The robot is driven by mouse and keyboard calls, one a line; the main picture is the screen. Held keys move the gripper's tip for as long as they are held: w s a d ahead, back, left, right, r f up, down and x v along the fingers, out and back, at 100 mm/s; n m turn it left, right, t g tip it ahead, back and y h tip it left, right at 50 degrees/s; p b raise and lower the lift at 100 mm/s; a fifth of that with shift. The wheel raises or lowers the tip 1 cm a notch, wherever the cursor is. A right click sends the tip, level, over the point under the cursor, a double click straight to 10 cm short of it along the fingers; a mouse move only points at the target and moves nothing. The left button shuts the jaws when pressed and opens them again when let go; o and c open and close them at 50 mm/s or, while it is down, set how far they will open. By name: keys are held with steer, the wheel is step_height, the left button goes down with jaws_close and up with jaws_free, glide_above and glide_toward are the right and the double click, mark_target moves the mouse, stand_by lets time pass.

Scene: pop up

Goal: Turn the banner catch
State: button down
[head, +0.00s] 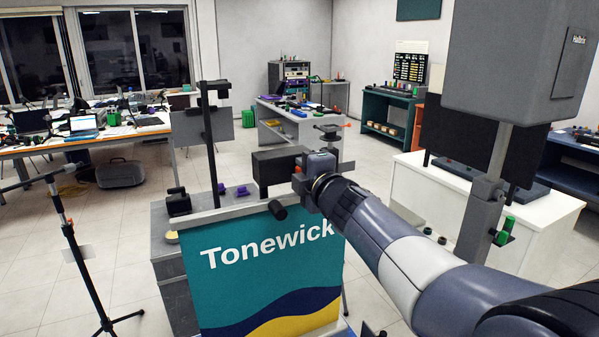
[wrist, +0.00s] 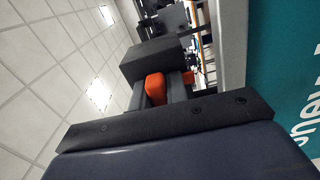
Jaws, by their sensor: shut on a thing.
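The teal banner (head: 262,265), lettered "Tonewick" with navy and yellow waves, hangs upright below a pale top rail (head: 232,212). It shows at the right of the wrist view (wrist: 285,75). A dark box-shaped housing (head: 277,166) sits by the banner's top edge, and fills the upper middle of the wrist view (wrist: 155,58). The orange catch (wrist: 155,88) is in front of this housing, between the fingers of my gripper (wrist: 163,96). My gripper (head: 306,170) is shut on it. In the head view the catch is mostly hidden; only a small orange spot shows.
A dark post (head: 210,140) rises at the banner's left. A black tripod stand (head: 78,255) is further left. A grey cabinet (head: 170,245) stands behind the banner. A white bench (head: 420,205) and a large grey box on a column (head: 515,60) are at right.

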steer(key=shift+n, duration=0.3)
steer(key=c, duration=1.4)
jaws_free()
steer(key=v, duration=1)
steer(key=shift+s+d+p, duration=0.15)
steer(key=shift+s+p, duration=0.2)
steer(key=shift+s, duration=0.05)
steer(key=x, duration=1.1)
steer(key=shift+b, duration=0.4)
steer(key=shift+s+d, duration=0.1)
steer(key=shift+s, duration=0.05)
